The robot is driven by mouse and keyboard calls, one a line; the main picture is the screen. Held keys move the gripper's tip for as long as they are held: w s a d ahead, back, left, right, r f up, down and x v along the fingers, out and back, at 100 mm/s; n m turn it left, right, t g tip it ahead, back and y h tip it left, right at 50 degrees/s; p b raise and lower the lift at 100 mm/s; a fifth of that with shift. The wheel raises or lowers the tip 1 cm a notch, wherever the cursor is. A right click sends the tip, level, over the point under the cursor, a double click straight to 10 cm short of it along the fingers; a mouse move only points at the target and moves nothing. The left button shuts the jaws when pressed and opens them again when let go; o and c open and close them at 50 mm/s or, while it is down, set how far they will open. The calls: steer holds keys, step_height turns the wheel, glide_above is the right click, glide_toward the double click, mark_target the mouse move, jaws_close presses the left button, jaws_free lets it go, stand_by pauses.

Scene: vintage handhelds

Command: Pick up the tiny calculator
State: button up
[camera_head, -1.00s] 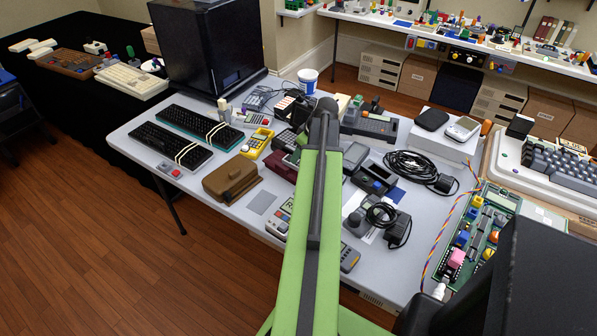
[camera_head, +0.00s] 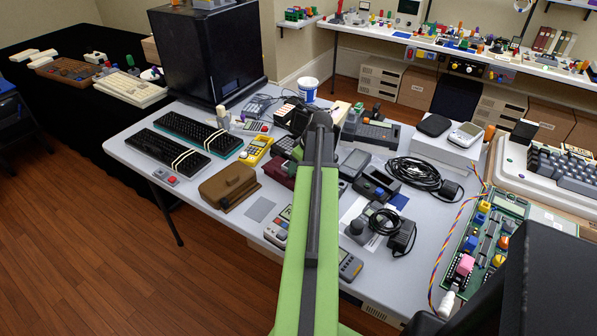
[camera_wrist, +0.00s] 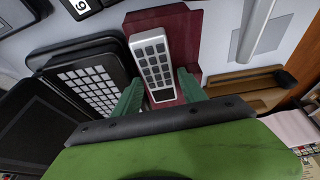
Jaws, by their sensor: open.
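In the wrist view a small pale grey calculator (camera_wrist: 152,50) with rows of dark keys lies on a dark red case (camera_wrist: 188,45). My gripper (camera_wrist: 159,92) shows as two green fingers, spread apart, one at each side of the calculator's near end. I cannot tell whether either finger touches it. The red case also shows in the head view (camera_head: 279,170), left of my arm.
A black device with pale keys (camera_wrist: 92,88) lies close left of my fingers in the wrist view. In the head view a brown case (camera_head: 228,185), a yellow handheld (camera_head: 256,150) and black cables (camera_head: 415,172) crowd the table (camera_head: 222,240).

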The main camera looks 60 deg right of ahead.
steer(key=shift+f, duration=0.15)
jaws_close()
steer(key=shift+r+p, duration=0.5)
steer(key=shift+r, duration=0.1)
step_height(320, 180, up, 4)
steer(key=p, duration=0.4)
steer(key=s+d+r+p, duration=0.5)
steer(key=s+r+p, duration=0.1)
steer(key=s, duration=0.4)
steer(key=shift+s+d+r, duration=0.15)
steer(key=shift+d+r, duration=0.05)
steer(key=shift+d, duration=0.1)
stand_by(1.2)
